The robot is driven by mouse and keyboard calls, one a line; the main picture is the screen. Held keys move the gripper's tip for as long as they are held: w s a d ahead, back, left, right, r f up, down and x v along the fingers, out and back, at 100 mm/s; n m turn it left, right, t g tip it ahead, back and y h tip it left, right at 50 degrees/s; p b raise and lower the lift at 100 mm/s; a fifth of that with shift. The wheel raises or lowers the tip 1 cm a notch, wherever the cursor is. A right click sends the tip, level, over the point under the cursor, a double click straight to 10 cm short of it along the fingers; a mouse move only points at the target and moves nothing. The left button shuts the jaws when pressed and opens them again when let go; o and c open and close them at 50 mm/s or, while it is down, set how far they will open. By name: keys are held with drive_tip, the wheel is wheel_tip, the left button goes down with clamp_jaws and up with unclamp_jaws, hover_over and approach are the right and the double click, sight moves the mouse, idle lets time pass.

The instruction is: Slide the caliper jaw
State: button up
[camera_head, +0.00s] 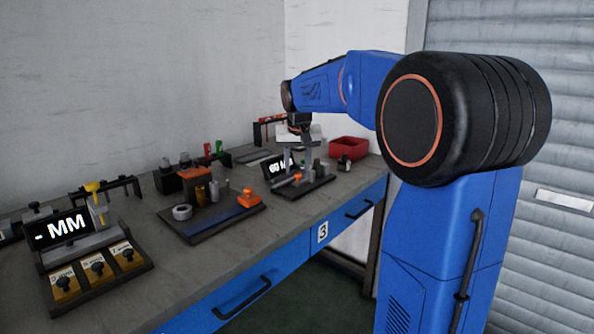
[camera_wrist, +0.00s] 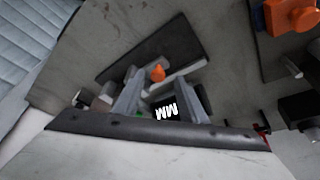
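The caliper fixture is a dark base plate (camera_head: 308,188) with a grey beam, an orange part (camera_head: 297,177) and a black display (camera_head: 277,166) partly hidden by my gripper. My gripper (camera_head: 300,167) points down over this fixture, its two grey fingers apart. In the wrist view the fingers of my gripper (camera_wrist: 162,84) stand wide of each other. The orange knob (camera_wrist: 157,73) shows between them, and the display (camera_wrist: 167,111) reads MM upside down. I cannot tell whether either finger touches the jaw.
Left of the fixture lies a dark plate (camera_head: 190,234) with a white ring (camera_head: 182,212), small cylinders and an orange block (camera_head: 249,197). A second display stand (camera_head: 66,226) is at the far left. A red bin (camera_head: 348,147) stands behind right. The front bench strip is mostly clear.

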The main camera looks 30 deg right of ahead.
drive_tip(key=v, duration=1.6)
drive_tip(key=shift+s+a+f, duration=0.1)
drive_tip(key=s+a+f+n+y, duration=0.1)
drive_tip(key=s+a+f, duration=0.5)
drive_tip(key=s+f, duration=0.8)
drive_tip(key=s+a+f+n, duration=0.4)
drive_tip(key=s+a+f, duration=0.2)
drive_tip(key=s+f, duration=0.9)
drive_tip(key=s, duration=0.3)
drive_tip(key=shift+s+f+t+y, duration=0.2)
drive_tip(key=shift+s+t+y, duration=0.15)
drive_tip(key=shift+t+y, duration=0.05)
drive_tip(key=shift+a, duration=0.1)
drive_tip(key=shift+c, duration=0.9)
